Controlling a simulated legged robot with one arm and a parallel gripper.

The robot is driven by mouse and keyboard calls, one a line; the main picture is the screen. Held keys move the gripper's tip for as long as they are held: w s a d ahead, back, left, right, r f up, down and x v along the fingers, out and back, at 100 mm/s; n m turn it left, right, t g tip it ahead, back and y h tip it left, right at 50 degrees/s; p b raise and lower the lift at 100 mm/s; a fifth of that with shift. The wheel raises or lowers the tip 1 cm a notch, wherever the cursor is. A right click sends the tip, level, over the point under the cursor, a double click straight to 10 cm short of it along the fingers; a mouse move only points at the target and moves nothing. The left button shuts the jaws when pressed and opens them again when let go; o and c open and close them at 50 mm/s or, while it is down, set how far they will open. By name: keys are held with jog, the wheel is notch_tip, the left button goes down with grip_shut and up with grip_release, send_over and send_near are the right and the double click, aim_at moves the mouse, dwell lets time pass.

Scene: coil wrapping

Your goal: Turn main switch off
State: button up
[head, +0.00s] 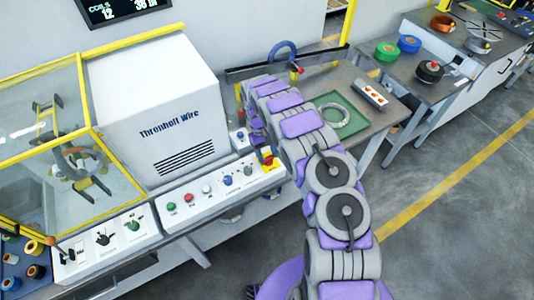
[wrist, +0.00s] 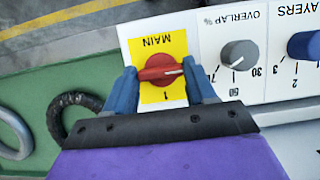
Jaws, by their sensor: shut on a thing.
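The main switch is a red rotary knob (wrist: 158,72) on a yellow plate (wrist: 176,42) marked MAIN, upside down in the wrist view. A white mark on the knob points to the right of that picture, and a "1" shows on the plate below it. My gripper (wrist: 161,67) has its blue fingers on either side of the knob and is shut on it. In the head view the yellow switch plate (head: 266,161) sits at the right end of the white control panel (head: 210,190), beside my arm. The fingers are hard to make out there.
An overlap dial (wrist: 239,55) and a blue layers knob (wrist: 304,46) sit beside the switch. The white Threnholt Wire machine (head: 155,100) stands behind the panel. A green mat (head: 359,108) with a coil (head: 333,115) lies on the table right of my arm.

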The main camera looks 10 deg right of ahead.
jog(key=shift+w, duration=0.1)
dwell(0.3)
jog(key=o, duration=1)
jog(key=shift+o, duration=0.2)
jog(key=p+v, duration=0.3)
jog(key=v, duration=1.4)
jog(key=shift+r, duration=0.2)
jog(key=shift+a, duration=0.1)
